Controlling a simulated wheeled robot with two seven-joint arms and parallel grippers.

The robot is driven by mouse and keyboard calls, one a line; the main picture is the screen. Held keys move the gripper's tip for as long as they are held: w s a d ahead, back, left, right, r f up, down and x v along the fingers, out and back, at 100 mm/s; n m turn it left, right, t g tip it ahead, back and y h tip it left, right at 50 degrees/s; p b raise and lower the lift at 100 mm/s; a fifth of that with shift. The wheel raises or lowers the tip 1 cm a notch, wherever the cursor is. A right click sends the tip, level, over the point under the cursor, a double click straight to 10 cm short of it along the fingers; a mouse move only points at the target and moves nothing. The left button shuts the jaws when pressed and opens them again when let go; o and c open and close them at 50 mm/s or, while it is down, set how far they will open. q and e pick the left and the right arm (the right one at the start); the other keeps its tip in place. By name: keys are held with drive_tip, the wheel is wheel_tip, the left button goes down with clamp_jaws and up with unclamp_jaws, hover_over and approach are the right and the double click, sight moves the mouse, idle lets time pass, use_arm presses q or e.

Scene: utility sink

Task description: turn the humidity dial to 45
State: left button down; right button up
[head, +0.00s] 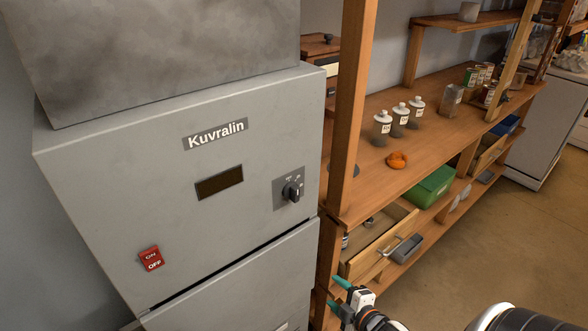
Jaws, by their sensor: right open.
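A grey cabinet (110,190) labelled Kuvralin fills the left of the head view. On its front, a black dial (291,192) sits on a dark plate at the right; the markings around it are too small to read. A dark display (219,182) left of the dial shows no readable number. A red ON/OFF switch (151,259) is at the lower left. My right gripper (337,293), with teal fingertips, is open and empty at the bottom, below and right of the dial and well apart from it. My left gripper is out of view.
A wooden shelf unit (440,130) stands right of the cabinet, its front post (349,110) close to the dial side. It holds white-capped bottles (400,118), an orange item (397,159), a green box (433,187) and an open drawer (372,246).

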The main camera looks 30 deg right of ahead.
sight(297, 196)
wheel_tip(297, 196, up, 25)
drive_tip(key=w+a+n+t+y+p, duration=0.2)
drive_tip(key=n+t+p, duration=0.2)
drive_tip(key=n+t, duration=0.15)
drive_tip(key=shift+n+g, duration=0.25)
drive_tip(key=shift+g, duration=0.2)
drive_tip(key=w+p, duration=0.1)
drive_tip(key=w, duration=0.2)
drive_tip(key=w+a+p, duration=0.1)
drive_tip(key=w, duration=0.3)
drive_tip(key=w+p, duration=0.1)
drive_tip(key=w, duration=0.2)
drive_tip(key=shift+w+a+r, duration=0.2)
drive_tip(key=shift+w+r, duration=0.1)
drive_tip(key=shift+w, duration=0.1)
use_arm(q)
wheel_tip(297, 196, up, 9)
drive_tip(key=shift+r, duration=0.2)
use_arm(e)
drive_tip(key=shift+w+f, duration=0.1)
drive_tip(key=shift+w, duration=0.3)
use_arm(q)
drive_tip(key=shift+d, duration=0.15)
use_arm(e)
drive_tip(key=c, duration=1)
